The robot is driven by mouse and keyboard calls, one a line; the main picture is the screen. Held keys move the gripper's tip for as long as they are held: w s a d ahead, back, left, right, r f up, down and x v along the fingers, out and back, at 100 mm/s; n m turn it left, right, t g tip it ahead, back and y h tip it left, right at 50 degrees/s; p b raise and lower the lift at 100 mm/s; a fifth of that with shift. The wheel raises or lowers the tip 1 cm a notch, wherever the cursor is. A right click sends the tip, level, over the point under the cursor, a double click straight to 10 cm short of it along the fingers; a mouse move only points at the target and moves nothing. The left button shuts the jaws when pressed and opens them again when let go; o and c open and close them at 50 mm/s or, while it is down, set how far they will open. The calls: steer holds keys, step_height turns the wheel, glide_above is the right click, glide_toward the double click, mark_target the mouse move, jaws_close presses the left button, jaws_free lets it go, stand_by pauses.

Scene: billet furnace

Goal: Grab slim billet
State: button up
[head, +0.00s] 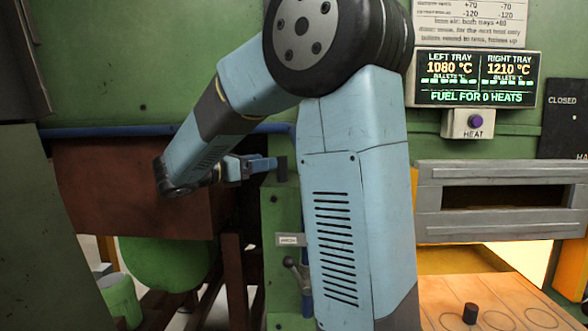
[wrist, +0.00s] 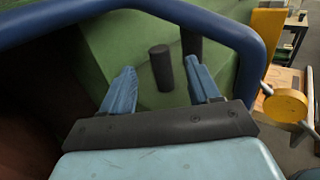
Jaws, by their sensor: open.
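My gripper (head: 272,165) is in the middle of the head view, beside the green post and pointing right. In the wrist view its two blue fingers (wrist: 160,66) are spread apart. A dark slim cylinder (wrist: 162,74), like a billet, shows upright between the fingers with room on both sides. Neither finger visibly touches it. A second dark cylinder (wrist: 191,36) stands farther back, partly hidden by the right finger. I cannot tell from its size which one is slimmer. A short dark billet (head: 470,313) stands on the wooden table with drawn circles at the lower right of the head view.
A blue rail (wrist: 252,50) curves around the fingers in the wrist view. A rust-brown box (head: 110,180) is left behind my arm. The furnace's grey door (head: 500,225) is at right, below a heat button (head: 475,122) and a display (head: 477,79).

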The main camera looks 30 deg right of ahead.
mark_target(282, 169)
steer(key=d, duration=0.6)
steer(key=w+d, duration=0.1)
steer(key=d, duration=0.2)
steer(key=shift+w, duration=0.1)
jaws_close()
stand_by(0.5)
